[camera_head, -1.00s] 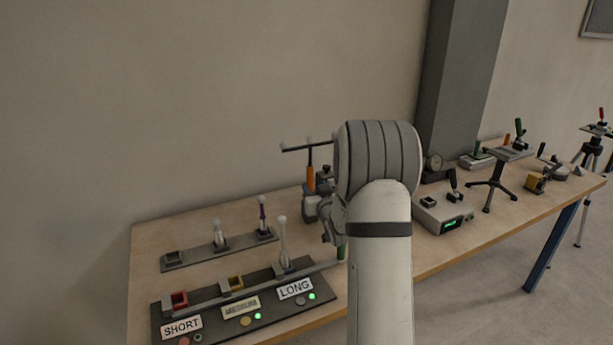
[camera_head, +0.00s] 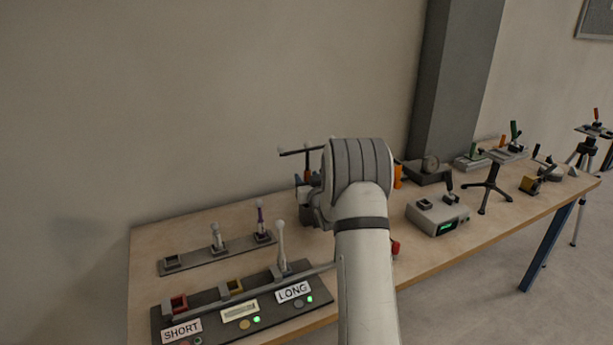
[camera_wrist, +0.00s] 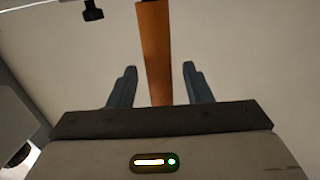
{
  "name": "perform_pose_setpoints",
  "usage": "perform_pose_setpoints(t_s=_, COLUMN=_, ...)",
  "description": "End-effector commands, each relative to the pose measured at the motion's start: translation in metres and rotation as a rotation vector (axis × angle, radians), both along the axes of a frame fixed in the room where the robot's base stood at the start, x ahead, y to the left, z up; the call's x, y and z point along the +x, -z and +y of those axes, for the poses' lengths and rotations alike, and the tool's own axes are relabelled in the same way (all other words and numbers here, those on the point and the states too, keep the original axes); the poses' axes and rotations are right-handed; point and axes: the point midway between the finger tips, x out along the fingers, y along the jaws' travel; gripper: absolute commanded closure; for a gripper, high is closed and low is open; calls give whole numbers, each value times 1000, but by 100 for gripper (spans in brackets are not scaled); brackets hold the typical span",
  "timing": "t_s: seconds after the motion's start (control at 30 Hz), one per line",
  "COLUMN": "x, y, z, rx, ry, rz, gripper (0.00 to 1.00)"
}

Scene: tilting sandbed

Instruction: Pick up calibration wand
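The calibration wand, a dark T-shaped bar (camera_head: 300,151) with pale ball ends, stands upright at the back of the table. Its right part is hidden by my arm. Its orange handle (camera_wrist: 157,55) shows in the wrist view between the two fingers of my gripper (camera_wrist: 160,80). The fingers are open, with a gap on each side of the handle. In the head view my gripper is mostly hidden behind my wrist, close to the wand's handle.
Left of my arm is a dark panel (camera_head: 215,318) labelled SHORT and LONG, with small pale-tipped wands in holders behind it. Right of my arm is a grey box (camera_head: 438,216) with a green display. More tools stand farther right. Bare table lies at the back left.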

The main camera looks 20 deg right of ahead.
Motion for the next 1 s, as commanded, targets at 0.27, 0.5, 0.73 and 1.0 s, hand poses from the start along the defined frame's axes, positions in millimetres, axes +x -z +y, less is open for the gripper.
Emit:
perform_pose_setpoints(t_s=0.27, x=0, y=0, z=1, rx=0, ry=-1, rz=0, gripper=77)
perform_pose_setpoints(t_s=0.5, x=0, y=0, z=1, rx=0, ry=-1, rz=0, gripper=97)
perform_pose_setpoints(t_s=0.73, x=0, y=-2, z=1, rx=-1, ry=-2, rz=-2, gripper=97)
perform_pose_setpoints(t_s=1.0, x=0, y=-42, z=1, rx=-3, ry=-2, rz=-7, gripper=97)
